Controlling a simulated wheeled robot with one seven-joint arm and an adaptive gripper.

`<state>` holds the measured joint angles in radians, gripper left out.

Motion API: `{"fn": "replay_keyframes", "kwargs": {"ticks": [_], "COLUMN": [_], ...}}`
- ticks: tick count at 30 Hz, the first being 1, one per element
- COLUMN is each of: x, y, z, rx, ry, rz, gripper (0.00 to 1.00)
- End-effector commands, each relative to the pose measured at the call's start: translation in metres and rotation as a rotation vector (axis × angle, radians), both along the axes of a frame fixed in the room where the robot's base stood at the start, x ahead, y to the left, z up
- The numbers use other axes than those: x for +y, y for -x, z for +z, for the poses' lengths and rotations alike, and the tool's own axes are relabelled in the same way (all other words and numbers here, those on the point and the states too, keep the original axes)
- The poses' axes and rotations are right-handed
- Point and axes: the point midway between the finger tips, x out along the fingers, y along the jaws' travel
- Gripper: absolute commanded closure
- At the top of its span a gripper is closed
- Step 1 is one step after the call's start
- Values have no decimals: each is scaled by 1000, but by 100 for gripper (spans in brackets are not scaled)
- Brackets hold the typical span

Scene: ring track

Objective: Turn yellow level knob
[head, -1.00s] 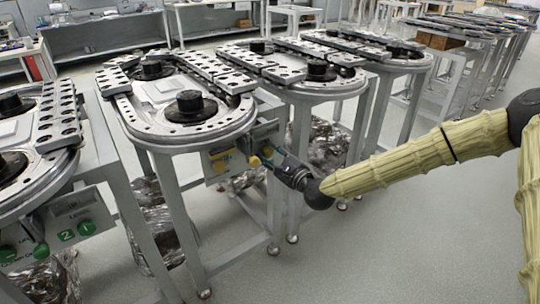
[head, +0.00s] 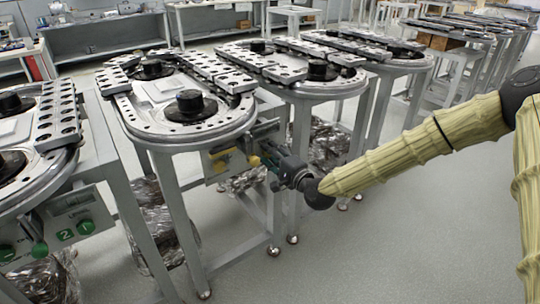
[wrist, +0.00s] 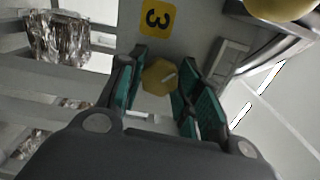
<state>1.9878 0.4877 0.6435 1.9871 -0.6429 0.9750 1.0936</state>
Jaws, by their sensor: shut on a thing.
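The yellow level knob (wrist: 159,77) shows in the wrist view between the two teal-padded fingers of my gripper (wrist: 160,88). It is faceted, with a pale line on its face. My gripper is shut on it, with one finger on each side. A yellow label with a black 3 (wrist: 157,18) is on the grey panel above the knob. In the head view my gripper (head: 268,158) is at the front of the control panel (head: 226,158) under the middle ring track. Its fingers largely hide the gripped knob there.
The ring track (head: 165,138) overhangs the panel. Table legs (head: 275,205) stand close below my gripper. The floor (head: 400,245) at the right is clear.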

Motion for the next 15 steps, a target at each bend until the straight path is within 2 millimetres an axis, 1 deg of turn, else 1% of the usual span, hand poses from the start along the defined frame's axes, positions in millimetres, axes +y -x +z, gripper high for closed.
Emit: {"fn": "replay_keyframes", "kwargs": {"ticks": [1,15], "x": [1,1], "y": [2,2], "z": [-2,-3], "rx": [-22,-272], "ry": [38,383], "rz": [3,4], "gripper": [89,89]}}
